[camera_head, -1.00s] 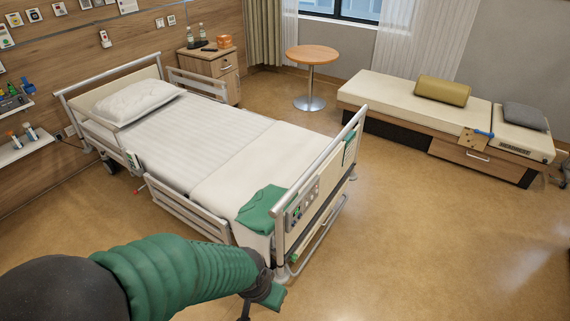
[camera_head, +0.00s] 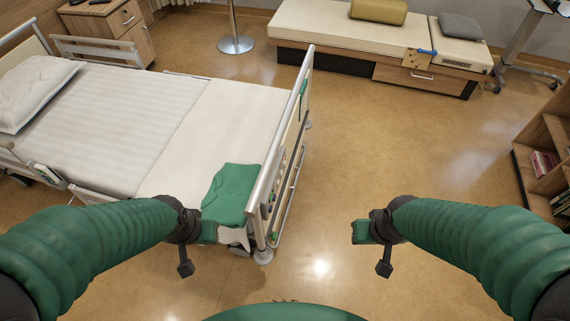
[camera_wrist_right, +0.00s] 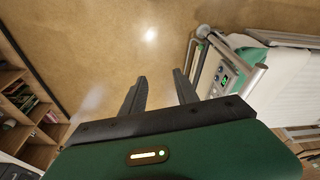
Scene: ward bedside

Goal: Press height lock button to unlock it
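The hospital bed's footboard (camera_head: 291,140) stands left of centre in the head view, seen nearly edge-on. Its control panel (camera_wrist_right: 224,78) shows in the right wrist view with a lit green display and small buttons. I cannot tell which is the height lock button. My right gripper (camera_wrist_right: 160,77) is open and empty, its two dark fingers apart over bare floor and clear of the panel. In the head view it is right of the footboard. My left gripper (camera_head: 200,240) is near the bed's foot corner, and its finger opening is unclear.
A folded green cloth (camera_head: 231,194) lies on the bed's foot end. A padded bench (camera_head: 350,36) stands at the back and a bookshelf (camera_head: 545,150) at the right. The floor (camera_head: 400,140) right of the footboard is clear.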

